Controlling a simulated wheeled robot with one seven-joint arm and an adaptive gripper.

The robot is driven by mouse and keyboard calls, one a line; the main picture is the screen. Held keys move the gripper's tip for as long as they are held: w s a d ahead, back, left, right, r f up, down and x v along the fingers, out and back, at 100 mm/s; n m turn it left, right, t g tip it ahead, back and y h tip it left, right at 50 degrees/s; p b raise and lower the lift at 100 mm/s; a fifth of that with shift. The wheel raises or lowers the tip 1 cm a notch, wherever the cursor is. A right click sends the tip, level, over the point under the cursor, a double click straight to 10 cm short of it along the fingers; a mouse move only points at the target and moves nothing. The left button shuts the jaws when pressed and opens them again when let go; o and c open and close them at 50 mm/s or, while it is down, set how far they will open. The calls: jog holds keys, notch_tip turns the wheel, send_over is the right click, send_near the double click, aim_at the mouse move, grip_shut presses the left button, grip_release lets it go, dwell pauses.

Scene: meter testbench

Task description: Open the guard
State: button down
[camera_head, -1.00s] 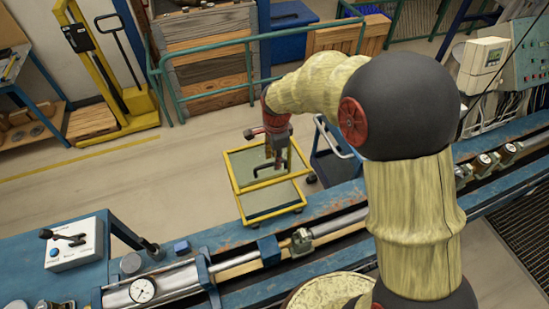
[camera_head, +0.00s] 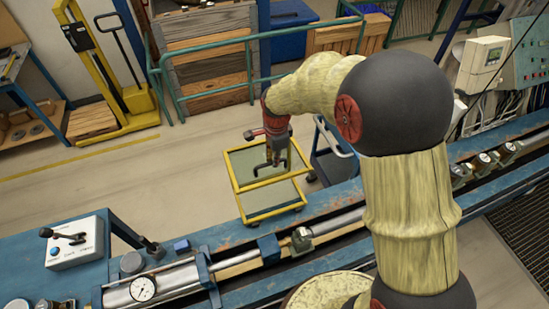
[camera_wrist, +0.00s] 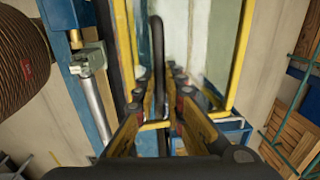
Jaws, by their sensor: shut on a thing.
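The guard (camera_head: 232,170) is a yellow-framed, clear-looking panel in the middle of the head view, behind the blue bench rail. It carries a black bar handle (camera_head: 262,169). In the wrist view the yellow frame (camera_wrist: 241,45) shows on both sides of the black handle (camera_wrist: 158,50), which runs down between my fingers. My gripper (camera_head: 276,160) is at the handle and shut on it; the fingers also show in the wrist view (camera_wrist: 161,98). The exact finger contact is partly hidden.
The blue bench (camera_head: 335,200) with a metal cylinder and a dial gauge (camera_head: 143,289) lies in front. A lever box (camera_head: 75,243) stands at left. Green railings (camera_head: 205,98) and wooden crates are behind. Floor left of the guard is clear.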

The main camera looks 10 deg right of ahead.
dwell(0.7)
jog(key=shift+s+d+r+t+b, duration=0.15)
jog(key=shift+s+t+b, duration=0.15)
jog(key=shift+s+b, duration=0.35)
jog(key=shift+t, duration=0.3)
jog(key=s, duration=0.2)
jog(key=s+d+b, duration=0.1)
jog(key=s, duration=0.2)
jog(key=shift+r, duration=0.2)
jog(key=c, duration=2)
grip_release()
jog(key=shift+o, duration=0.6)
notch_tip(320, 180, up, 12)
jog(key=s, duration=0.2)
jog(key=shift+d, duration=0.25)
